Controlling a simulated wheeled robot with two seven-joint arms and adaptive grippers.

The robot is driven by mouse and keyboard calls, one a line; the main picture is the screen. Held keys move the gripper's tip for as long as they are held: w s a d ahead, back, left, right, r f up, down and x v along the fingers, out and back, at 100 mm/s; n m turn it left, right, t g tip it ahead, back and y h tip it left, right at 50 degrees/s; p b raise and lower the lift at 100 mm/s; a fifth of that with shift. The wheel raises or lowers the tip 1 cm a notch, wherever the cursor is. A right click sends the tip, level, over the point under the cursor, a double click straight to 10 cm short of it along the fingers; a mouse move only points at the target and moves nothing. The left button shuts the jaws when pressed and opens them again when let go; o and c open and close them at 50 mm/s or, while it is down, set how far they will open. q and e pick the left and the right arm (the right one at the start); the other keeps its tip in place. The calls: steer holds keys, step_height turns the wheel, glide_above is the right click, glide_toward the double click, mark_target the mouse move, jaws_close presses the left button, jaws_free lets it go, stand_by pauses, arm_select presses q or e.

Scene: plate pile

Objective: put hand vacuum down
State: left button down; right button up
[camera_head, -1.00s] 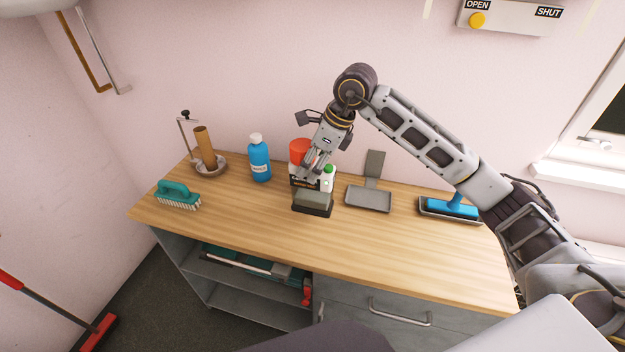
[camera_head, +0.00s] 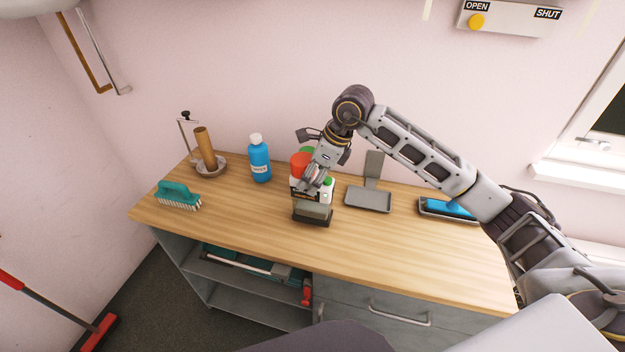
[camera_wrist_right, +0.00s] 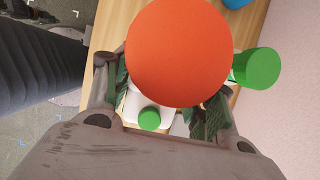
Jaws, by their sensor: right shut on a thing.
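The hand vacuum (camera_head: 312,214) is upright at the middle of the wooden counter, with a red-orange round top, a dark label band and a grey and dark lower end. My right gripper (camera_head: 314,180) is shut on it below the red top. In the right wrist view the red top (camera_wrist_right: 180,52) sits between the fingers and hides much of the grip. I cannot tell whether the lower end touches the counter. My left gripper is not in view.
White bottles with green caps (camera_head: 327,184) stand close behind the vacuum. A blue bottle (camera_head: 259,160), a teal brush (camera_head: 178,194) and a roll holder (camera_head: 206,150) are to the left. A grey dustpan-like tray (camera_head: 369,199) and a blue-headed tool (camera_head: 447,208) are to the right. The counter's front is clear.

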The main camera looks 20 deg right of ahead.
steer(key=shift+f, duration=0.75)
steer(key=o, duration=1)
steer(key=v, duration=1.2)
steer(key=shift+b, duration=0.4)
